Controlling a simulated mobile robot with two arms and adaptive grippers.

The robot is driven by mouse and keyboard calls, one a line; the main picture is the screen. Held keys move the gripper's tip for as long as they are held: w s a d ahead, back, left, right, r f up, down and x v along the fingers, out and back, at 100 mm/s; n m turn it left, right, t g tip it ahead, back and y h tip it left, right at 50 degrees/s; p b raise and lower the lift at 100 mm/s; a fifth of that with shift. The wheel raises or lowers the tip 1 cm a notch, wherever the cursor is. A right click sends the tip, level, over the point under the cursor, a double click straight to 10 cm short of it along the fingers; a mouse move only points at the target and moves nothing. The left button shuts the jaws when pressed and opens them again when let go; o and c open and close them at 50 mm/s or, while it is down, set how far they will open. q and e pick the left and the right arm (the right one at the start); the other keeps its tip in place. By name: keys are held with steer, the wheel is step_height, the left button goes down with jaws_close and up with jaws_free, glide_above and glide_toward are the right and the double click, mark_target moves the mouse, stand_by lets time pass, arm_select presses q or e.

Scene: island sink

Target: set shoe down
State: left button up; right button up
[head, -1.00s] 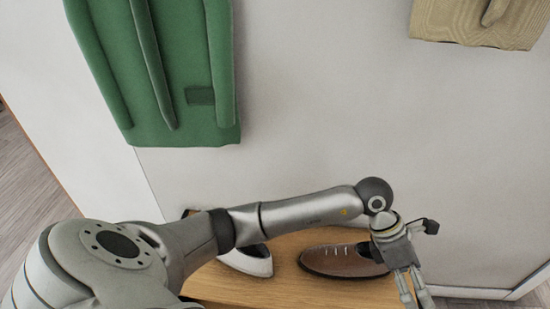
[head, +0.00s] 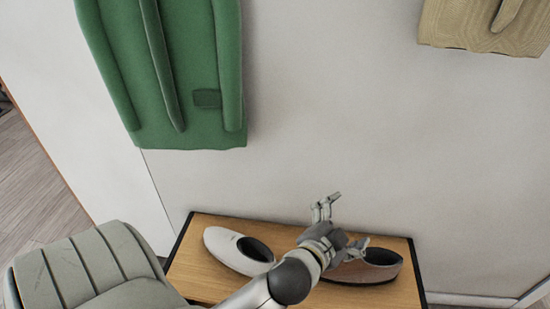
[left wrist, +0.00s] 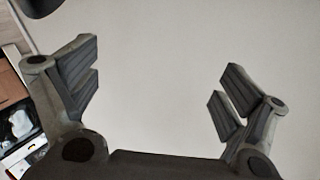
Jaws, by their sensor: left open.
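A brown shoe (head: 376,267) rests on the wooden bench top (head: 205,270), on its right side. A white shoe (head: 237,252) with a dark opening rests on the same top, to the left of the brown one. My left gripper (head: 346,222) is open and empty, with its fingers spread. In the head view it covers part of the brown shoe's left end; whether it touches the shoe I cannot tell. In the left wrist view the open fingers (left wrist: 160,90) have only pale wall between them. My right gripper is not in view.
A green coat (head: 175,75) hangs on the wall at the upper left. A beige garment (head: 487,25) hangs at the upper right. Bare wall (head: 350,120) lies between them above the bench. Shelves with boxes (left wrist: 15,110) show at the left in the left wrist view.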

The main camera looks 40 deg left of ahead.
arm_select(q)
steer(key=s+f+n+g, duration=0.2)
steer(key=s+f+g, duration=0.3)
steer(key=s, duration=0.6)
steer(key=s+a+f+n+g+h, duration=0.1)
steer(key=s+f+n+g, duration=0.1)
steer(key=s+f+g, duration=0.4)
steer(key=s+f, duration=0.3)
steer(key=s, duration=0.1)
steer(key=shift+s, duration=0.4)
